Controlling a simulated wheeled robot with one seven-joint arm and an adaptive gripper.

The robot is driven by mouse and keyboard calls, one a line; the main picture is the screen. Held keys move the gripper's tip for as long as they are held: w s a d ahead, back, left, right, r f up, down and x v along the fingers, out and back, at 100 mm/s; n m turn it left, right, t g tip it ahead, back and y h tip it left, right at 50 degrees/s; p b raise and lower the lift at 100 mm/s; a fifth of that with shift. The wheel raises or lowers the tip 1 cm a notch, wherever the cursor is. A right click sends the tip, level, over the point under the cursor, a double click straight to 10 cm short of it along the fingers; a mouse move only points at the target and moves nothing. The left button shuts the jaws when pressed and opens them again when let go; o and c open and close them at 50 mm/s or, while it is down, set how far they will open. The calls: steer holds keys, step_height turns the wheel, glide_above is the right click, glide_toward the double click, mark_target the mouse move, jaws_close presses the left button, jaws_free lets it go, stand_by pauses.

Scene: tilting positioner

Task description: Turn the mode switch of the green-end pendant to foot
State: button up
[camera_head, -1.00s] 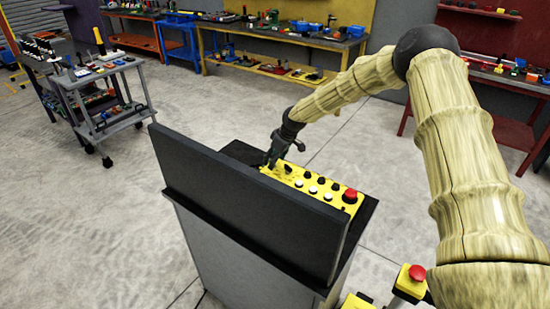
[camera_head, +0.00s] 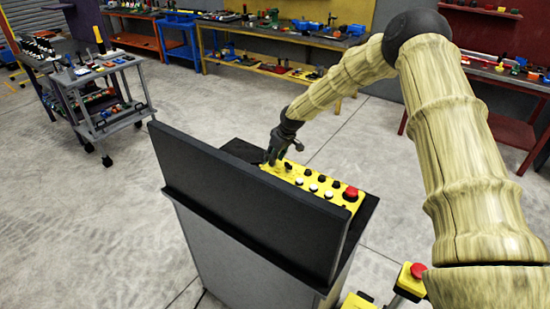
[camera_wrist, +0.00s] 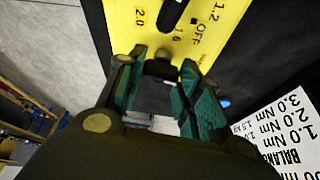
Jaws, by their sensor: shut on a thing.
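A yellow pendant (camera_head: 343,202) lies on the dark top of a grey stand, with black knobs, white buttons and a red mushroom button (camera_head: 350,193). My gripper (camera_head: 271,158) is at its far left end, pointing down. In the wrist view a yellow panel (camera_wrist: 128,38) carries the marks OFF, 1.2, 1.6 and 2.0 around a black slot-like part (camera_wrist: 172,14). My gripper's green-padded fingers (camera_wrist: 160,85) are shut on a small dark knob, mostly hidden between them. No green end and no "foot" mark can be made out.
A tall dark panel (camera_head: 250,200) stands along the near side of the stand. Another yellow box with a red button (camera_head: 417,271) is at the lower right. A white printed label (camera_wrist: 285,125) lies beside the fingers. A cart (camera_head: 105,120) stands at left; the floor between is clear.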

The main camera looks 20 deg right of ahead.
steer(key=m+h+b, duration=0.1)
steer(key=m, duration=0.2)
steer(key=m+h+b, duration=0.1)
steer(key=m+b, duration=0.1)
steer(key=shift+a+m+t, duration=0.15)
steer(key=shift+m+t, duration=0.15)
steer(key=shift+m, duration=0.1)
steer(key=shift+a+m+h+b, duration=0.1)
steer(key=shift+m+h+b, duration=0.45)
steer(key=shift+m, duration=0.55)
steer(key=shift+a+m+h+b, duration=0.1)
steer(key=shift+m+h+b, duration=0.4)
steer(key=shift+m, duration=0.6)
steer(key=o, duration=1)
steer(key=shift+d, duration=0.1)
steer(key=shift+r, duration=0.1)
steer(key=v, duration=0.7)
steer(key=shift+r, duration=0.4)
